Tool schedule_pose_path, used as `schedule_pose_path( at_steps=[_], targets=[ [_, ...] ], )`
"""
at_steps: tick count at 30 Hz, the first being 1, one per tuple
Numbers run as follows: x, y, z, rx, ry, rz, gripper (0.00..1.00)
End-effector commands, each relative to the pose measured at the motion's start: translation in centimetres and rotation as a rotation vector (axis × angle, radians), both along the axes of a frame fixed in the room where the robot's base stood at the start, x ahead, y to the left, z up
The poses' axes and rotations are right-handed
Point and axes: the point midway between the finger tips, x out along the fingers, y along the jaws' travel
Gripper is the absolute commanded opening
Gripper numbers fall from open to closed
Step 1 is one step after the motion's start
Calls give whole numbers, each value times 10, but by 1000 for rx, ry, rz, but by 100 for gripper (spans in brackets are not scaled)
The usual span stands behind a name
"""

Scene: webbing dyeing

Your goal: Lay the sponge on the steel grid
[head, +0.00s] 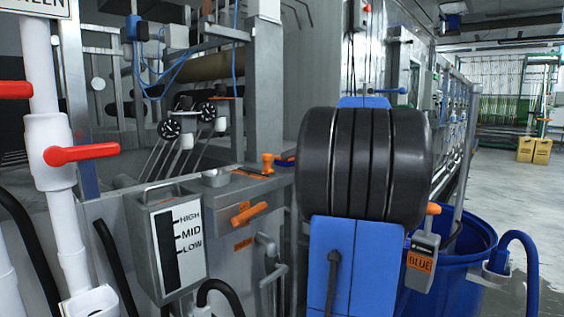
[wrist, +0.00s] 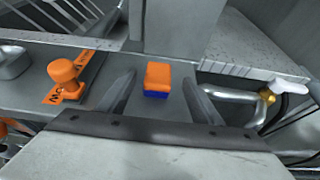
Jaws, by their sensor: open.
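The sponge (wrist: 157,76), a small block with an orange top and a blue lower layer, sits on a grey metal ledge in the wrist view. My gripper (wrist: 158,80) is open, with one dark finger on each side of the sponge and a visible gap on both sides. I cannot tell how far the fingertips are above the ledge. In the head view my own arm hides the gripper and most of that area. I cannot pick out the steel grid with certainty; slatted metal (wrist: 75,14) shows at the upper left of the wrist view.
An orange knob (wrist: 65,72) on a labelled plate stands left of the sponge; it also shows in the head view (head: 267,160). A grey post (wrist: 180,25) rises behind the sponge. A bent pipe (wrist: 235,96) lies right. A blue barrel (head: 470,245) stands right.

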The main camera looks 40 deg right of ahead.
Motion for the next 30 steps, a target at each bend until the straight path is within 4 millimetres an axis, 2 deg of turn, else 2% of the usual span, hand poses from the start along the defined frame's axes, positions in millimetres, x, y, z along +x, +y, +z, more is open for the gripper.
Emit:
schedule_pose_path(
  at_steps=[8,15,23,24,29,30],
  targets=[
    [19,3,-11,0,1,2,59],
    [47,7,-27,0,1,3,59],
    [53,7,-28,-2,0,1,59],
    [53,7,-28,-2,0,1,57],
    [52,7,-28,-2,1,1,19],
    [52,7,-28,-2,1,1,16]
  ],
)
